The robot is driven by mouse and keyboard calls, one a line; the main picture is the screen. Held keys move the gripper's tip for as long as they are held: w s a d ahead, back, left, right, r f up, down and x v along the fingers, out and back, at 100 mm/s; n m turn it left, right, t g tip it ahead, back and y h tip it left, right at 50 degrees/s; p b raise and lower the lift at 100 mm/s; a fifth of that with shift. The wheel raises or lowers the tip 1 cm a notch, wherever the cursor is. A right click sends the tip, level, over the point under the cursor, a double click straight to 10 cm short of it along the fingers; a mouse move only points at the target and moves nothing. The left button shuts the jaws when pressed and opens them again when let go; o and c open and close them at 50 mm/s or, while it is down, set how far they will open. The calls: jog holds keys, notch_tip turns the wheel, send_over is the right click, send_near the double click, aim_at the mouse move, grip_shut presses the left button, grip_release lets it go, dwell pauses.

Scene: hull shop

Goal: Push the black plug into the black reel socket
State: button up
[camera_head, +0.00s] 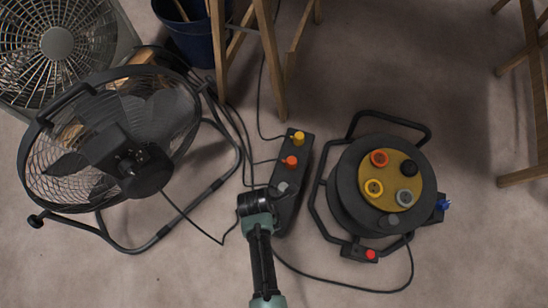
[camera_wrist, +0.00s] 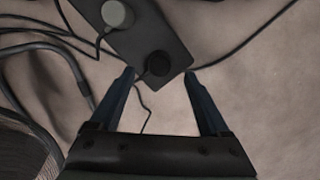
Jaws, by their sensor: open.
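A black power strip (camera_head: 293,178) lies on the floor with a yellow, an orange and a grey plug in a row. In the wrist view, the black plug (camera_wrist: 158,63) sits at the strip's near end, beside the grey plug (camera_wrist: 117,15). My gripper (camera_wrist: 159,74) is open, its fingertips on either side of the black plug with gaps. In the head view my wrist hides the black plug. The cable reel (camera_head: 345,190) stands to the right. Its yellow face holds the black socket (camera_head: 409,167) at upper right, with orange, yellow and grey sockets around it.
A black floor fan (camera_head: 110,150) stands left, with cables between it and the strip. A wooden trestle (camera_head: 270,60) and a blue bucket (camera_head: 188,40) are behind. A cable loops in front of the reel. Open floor lies at the front right.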

jog(key=shift+f, duration=0.1)
jog(key=f+b, duration=0.4)
jog(key=f, duration=0.1)
jog(key=shift+w+d+b, duration=0.25)
jog(key=shift+d+b, duration=0.1)
jog(key=shift+b, duration=0.05)
grip_shut()
